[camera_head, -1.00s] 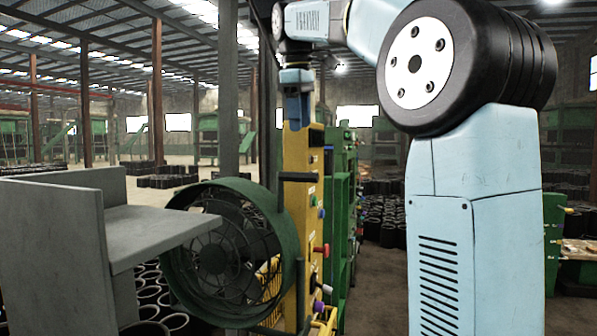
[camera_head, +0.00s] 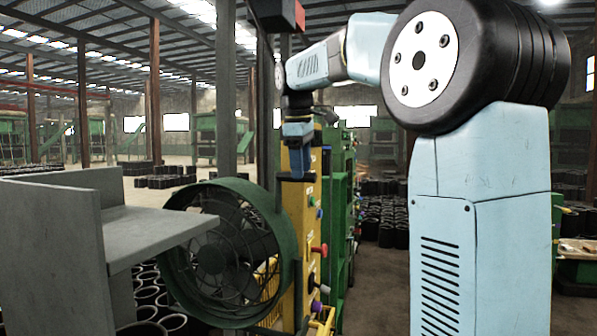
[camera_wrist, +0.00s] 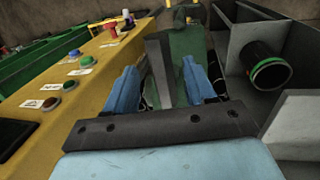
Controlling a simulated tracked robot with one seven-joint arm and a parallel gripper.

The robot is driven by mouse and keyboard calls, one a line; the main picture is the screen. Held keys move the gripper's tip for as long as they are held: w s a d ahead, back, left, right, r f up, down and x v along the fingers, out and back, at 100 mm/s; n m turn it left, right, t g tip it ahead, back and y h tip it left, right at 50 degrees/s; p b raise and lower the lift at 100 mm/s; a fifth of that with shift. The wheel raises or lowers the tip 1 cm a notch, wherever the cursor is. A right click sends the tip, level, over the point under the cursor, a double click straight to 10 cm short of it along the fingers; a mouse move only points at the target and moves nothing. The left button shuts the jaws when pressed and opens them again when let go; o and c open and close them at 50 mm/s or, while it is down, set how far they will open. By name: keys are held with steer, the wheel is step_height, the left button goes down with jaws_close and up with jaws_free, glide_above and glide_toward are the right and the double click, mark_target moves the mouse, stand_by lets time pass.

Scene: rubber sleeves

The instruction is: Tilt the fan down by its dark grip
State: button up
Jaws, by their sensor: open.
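The fan (camera_head: 228,252) has a round green housing and a dark guard. It stands left of the yellow panel in the head view, and its green housing (camera_wrist: 187,45) shows beyond my fingers in the wrist view. The dark grip (camera_wrist: 160,68) is a flat grey-black bar standing between my two blue fingers. My gripper (camera_head: 297,177) points down at the upper right of the fan. It is open, with a finger on each side of the grip (camera_wrist: 159,66). I see a gap at the right finger; contact at the left one I cannot tell.
The yellow panel (camera_head: 302,225) with coloured knobs and buttons stands close beside the fan. A grey bench (camera_head: 150,232) is on the left. In the wrist view a black sleeve (camera_wrist: 265,65) lies at the right among grey panels. Several black sleeves (camera_head: 150,290) stand under the bench.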

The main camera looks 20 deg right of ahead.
steer(key=shift+w+d+f, duration=0.1)
steer(key=shift+w+f, duration=0.05)
steer(key=shift+f, duration=0.65)
jaws_close()
